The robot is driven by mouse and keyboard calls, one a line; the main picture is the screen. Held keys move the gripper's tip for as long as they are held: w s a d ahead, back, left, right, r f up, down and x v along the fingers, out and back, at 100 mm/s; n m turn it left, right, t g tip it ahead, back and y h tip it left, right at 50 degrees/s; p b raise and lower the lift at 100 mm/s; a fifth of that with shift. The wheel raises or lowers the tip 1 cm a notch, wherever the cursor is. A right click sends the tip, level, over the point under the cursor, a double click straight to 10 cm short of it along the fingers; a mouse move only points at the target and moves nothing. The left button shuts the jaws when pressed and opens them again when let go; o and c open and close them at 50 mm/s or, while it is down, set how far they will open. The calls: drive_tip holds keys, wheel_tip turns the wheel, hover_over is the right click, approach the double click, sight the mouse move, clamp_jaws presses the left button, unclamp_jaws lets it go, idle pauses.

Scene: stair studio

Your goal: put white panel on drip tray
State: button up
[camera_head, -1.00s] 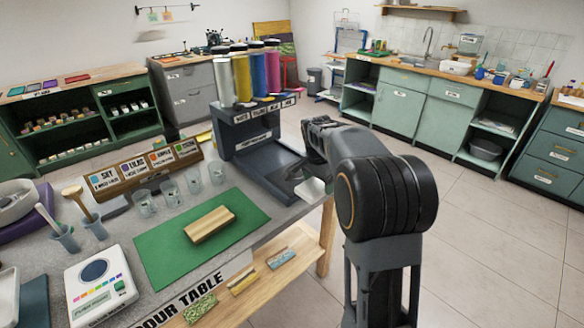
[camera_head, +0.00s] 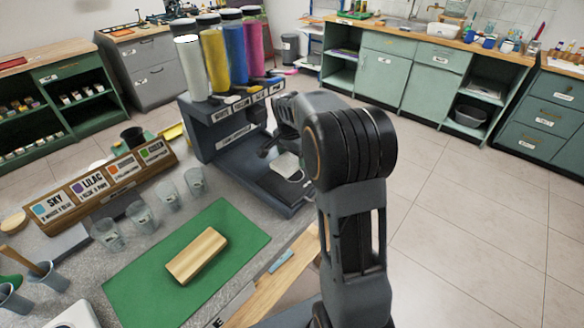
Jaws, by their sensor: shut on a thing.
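The white panel (camera_head: 288,166) is a small pale slab at my gripper (camera_head: 276,150), over the drip tray (camera_head: 262,184). The drip tray is the dark base of the paint dispenser. My gripper is shut on the panel. My arm hides part of the gripper and the right side of the tray. I cannot tell whether the panel touches the tray.
The dispenser (camera_head: 205,136) holds several coloured paint cylinders above the tray. A green mat (camera_head: 150,287) with a wooden block (camera_head: 197,256) lies in front. Clear cups (camera_head: 168,194) and a label rack (camera_head: 100,187) stand at left. Open floor lies to the right.

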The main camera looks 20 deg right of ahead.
sight(294, 175)
drive_tip(key=shift+f, duration=2.9)
drive_tip(key=shift+f, duration=0.1)
drive_tip(key=o, duration=0.9)
drive_tip(key=shift+o, duration=0.2)
drive_tip(key=r, duration=0.3)
drive_tip(key=a+r, duration=0.1)
drive_tip(key=r, duration=0.7)
drive_tip(key=shift+s+a+r, duration=0.2)
drive_tip(key=shift+s+a, duration=0.1)
drive_tip(key=shift+s, duration=0.05)
drive_tip(key=s+a+n+t+y, duration=0.1)
drive_tip(key=s+a+n, duration=0.3)
drive_tip(key=s, duration=0.6)
drive_tip(key=s+a+f+n+t, duration=0.1)
drive_tip(key=s+a+n, duration=0.4)
drive_tip(key=s+n, duration=0.4)
drive_tip(key=shift+s+a+f+t+y, duration=0.2)
drive_tip(key=shift+s+f+t+y, duration=0.15)
drive_tip(key=shift+s, duration=0.85)
